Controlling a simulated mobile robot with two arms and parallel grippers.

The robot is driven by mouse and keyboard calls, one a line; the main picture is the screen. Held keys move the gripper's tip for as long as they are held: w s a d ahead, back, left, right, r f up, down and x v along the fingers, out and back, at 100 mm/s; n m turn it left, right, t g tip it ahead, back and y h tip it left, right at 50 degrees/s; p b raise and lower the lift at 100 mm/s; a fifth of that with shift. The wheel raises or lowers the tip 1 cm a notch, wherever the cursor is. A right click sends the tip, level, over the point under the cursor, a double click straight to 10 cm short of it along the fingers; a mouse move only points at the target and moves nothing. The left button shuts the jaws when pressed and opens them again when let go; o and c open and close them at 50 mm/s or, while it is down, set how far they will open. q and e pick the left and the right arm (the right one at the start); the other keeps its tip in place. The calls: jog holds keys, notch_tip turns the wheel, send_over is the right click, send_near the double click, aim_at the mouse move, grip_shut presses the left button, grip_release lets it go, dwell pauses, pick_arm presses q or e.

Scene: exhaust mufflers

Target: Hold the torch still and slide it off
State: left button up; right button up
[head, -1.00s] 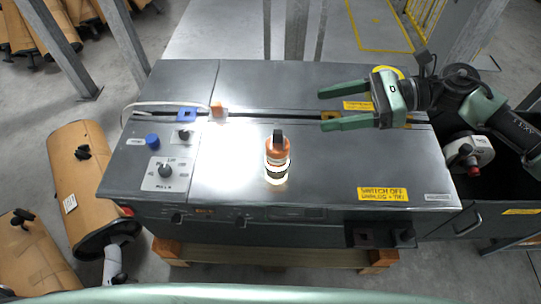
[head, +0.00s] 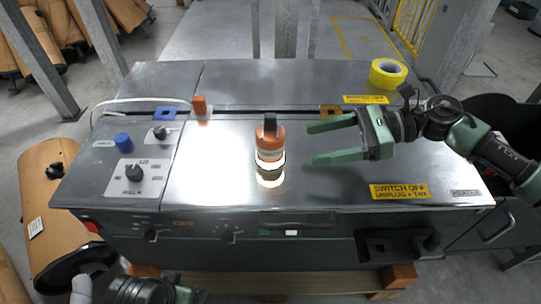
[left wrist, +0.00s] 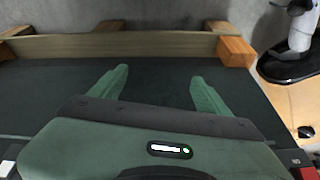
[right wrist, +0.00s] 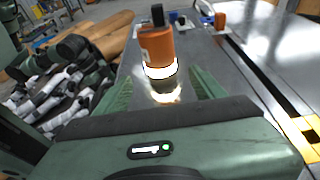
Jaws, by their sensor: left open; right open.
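The torch (head: 270,143) stands upright on the grey metal top of the machine. It has an orange body, a black knob on top and a brightly glowing ring at its base. My right gripper (head: 310,144) is open just to the right of the torch, its fingers pointing at it, apart from it. In the right wrist view the torch (right wrist: 158,45) shows beyond and between the open fingers. My left gripper (left wrist: 160,78) is open and empty in the left wrist view, in front of the dark machine side. In the head view only part of my left arm shows at the bottom.
A yellow tape roll (head: 388,72) lies at the back right. A knob panel (head: 135,177) and blue button (head: 123,141) are at the left. The surface around the torch is clear.

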aim_at(283, 165)
jog(key=shift+f, duration=0.45)
jog(key=shift+a, duration=0.55)
jog(key=p+x, duration=0.1)
jog(key=x, duration=0.6)
jog(key=shift+f, duration=0.2)
pick_arm(q)
jog(key=shift+v, duration=1.4)
pick_arm(e)
jog(key=shift+x, duration=0.95)
pick_arm(q)
jog(key=shift+w+a, duration=0.1)
jog(key=shift+w, duration=0.05)
pick_arm(e)
jog(key=c, duration=0.9)
